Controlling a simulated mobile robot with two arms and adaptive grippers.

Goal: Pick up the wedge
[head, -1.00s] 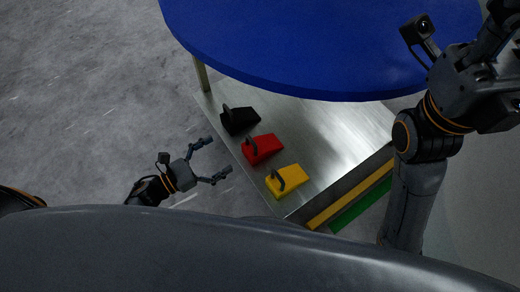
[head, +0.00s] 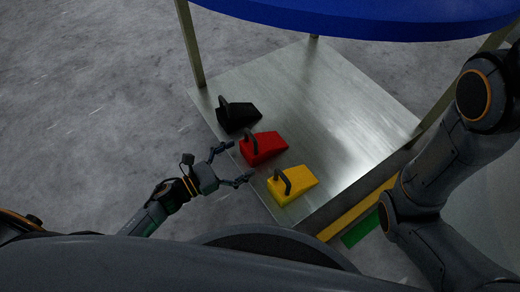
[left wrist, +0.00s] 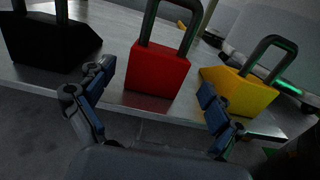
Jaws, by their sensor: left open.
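Three wedges with dark loop handles stand in a row on a low metal shelf. The black wedge (head: 238,115) is farthest, the red wedge (head: 264,147) is in the middle and the yellow wedge (head: 291,185) is nearest. My left gripper (head: 240,164) is open and empty at the shelf's left edge, its fingers pointing toward the red wedge. In the left wrist view the red wedge (left wrist: 157,78) stands ahead between the open fingers (left wrist: 155,98), with the black wedge (left wrist: 45,42) to the left and the yellow wedge (left wrist: 240,92) to the right. My right gripper is out of view.
The metal shelf (head: 330,110) is bare behind the wedges. A blue round tabletop (head: 370,22) hangs above it on metal legs (head: 190,45). Yellow (head: 358,210) and green (head: 361,229) strips lie along the near right side. Grey floor is clear at left.

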